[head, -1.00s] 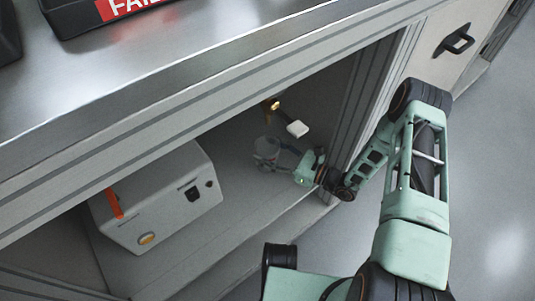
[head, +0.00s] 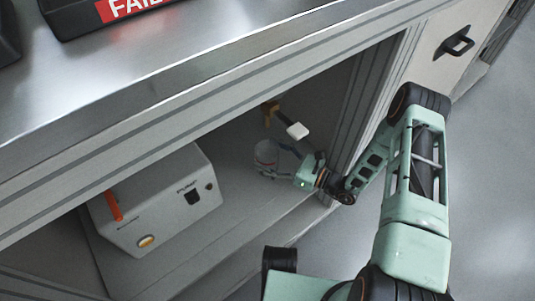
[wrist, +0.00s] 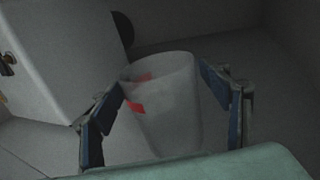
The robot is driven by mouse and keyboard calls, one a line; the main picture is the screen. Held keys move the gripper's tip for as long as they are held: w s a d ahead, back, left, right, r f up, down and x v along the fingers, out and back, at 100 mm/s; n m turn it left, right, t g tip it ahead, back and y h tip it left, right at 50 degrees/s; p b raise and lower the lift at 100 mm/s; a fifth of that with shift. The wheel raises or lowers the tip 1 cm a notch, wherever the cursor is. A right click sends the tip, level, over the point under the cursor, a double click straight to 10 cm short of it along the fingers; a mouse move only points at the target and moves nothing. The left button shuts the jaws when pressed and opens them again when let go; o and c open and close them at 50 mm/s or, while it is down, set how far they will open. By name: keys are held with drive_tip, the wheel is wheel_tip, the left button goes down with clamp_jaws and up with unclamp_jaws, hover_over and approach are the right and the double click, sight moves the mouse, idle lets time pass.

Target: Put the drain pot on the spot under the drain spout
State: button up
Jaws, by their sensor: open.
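The drain pot, a translucent cup with a red mark (head: 266,157), is inside the open cabinet bay, seemingly upright on its floor. In the head view it appears below the brass drain spout (head: 270,112), which has a white block-like part (head: 297,131) beside it. I cannot tell whether it is exactly under the spout. My gripper (head: 280,160) reaches in from the right. In the wrist view the pot (wrist: 160,105) stands between my open fingers (wrist: 163,92), with a gap visible on the right; contact on the left is unclear. The target spot is not distinguishable.
A white pump box (head: 155,205) with an orange handle stands left of the pot. The metal benchtop (head: 190,70) overhangs the bay, and a grey post (head: 365,105) bounds it on the right. Some cabinet floor in front is clear.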

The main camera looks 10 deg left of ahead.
drive_tip(key=p+v, duration=0.3)
drive_tip(key=v, duration=0.9)
drive_tip(key=shift+a, duration=0.1)
